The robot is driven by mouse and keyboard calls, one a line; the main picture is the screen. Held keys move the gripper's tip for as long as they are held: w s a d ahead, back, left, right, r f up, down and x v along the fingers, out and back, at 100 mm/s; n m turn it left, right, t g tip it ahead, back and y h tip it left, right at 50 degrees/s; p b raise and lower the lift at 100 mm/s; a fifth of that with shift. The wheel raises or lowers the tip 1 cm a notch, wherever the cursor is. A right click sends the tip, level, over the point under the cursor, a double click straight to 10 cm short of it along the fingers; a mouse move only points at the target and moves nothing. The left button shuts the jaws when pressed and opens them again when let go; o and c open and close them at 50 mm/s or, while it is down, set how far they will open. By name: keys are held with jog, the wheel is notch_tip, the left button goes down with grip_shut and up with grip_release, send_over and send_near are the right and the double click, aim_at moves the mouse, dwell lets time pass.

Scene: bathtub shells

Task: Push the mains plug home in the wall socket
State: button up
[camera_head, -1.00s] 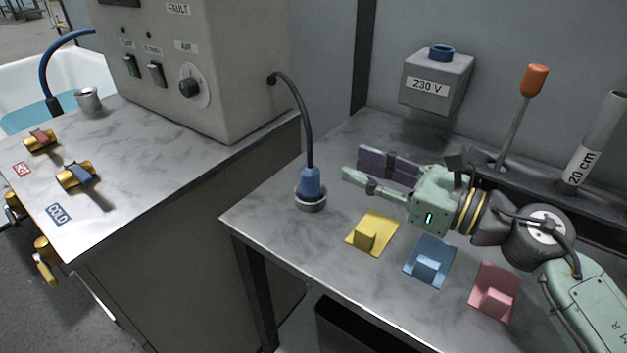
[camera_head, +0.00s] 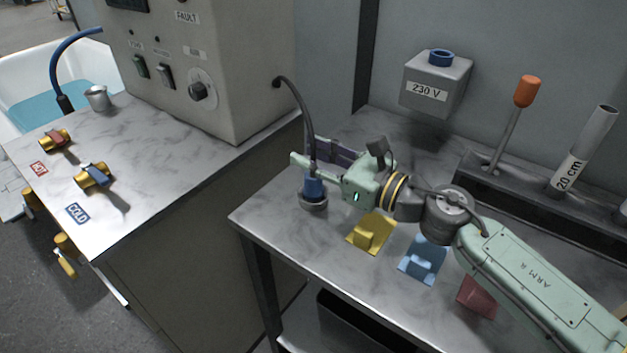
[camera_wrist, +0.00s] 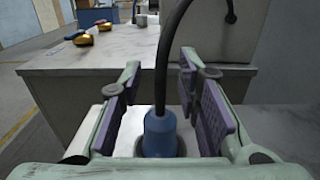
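The blue mains plug (camera_head: 314,186) stands upright in a round grey holder (camera_head: 313,202) on the bench, its black cable rising from its top. In the wrist view the plug (camera_wrist: 160,132) sits low between my fingers. My gripper (camera_head: 303,152) is open, with one purple-padded finger on each side of the plug and cable. Gaps show on both sides in the wrist view (camera_wrist: 160,72). The near finger hides the plug's upper part in the head view. The grey 230 V socket box (camera_head: 436,84) is on the back wall, with a blue ring (camera_head: 441,56) on top.
The cable (camera_head: 302,110) arches from the grey control cabinet (camera_head: 215,95) on the left. A rack (camera_head: 530,190) holds an orange-handled tool (camera_head: 517,115) and a 20 cm tube (camera_head: 583,150).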

jog(key=shift+c, duration=0.2)
grip_shut()
dwell(0.6)
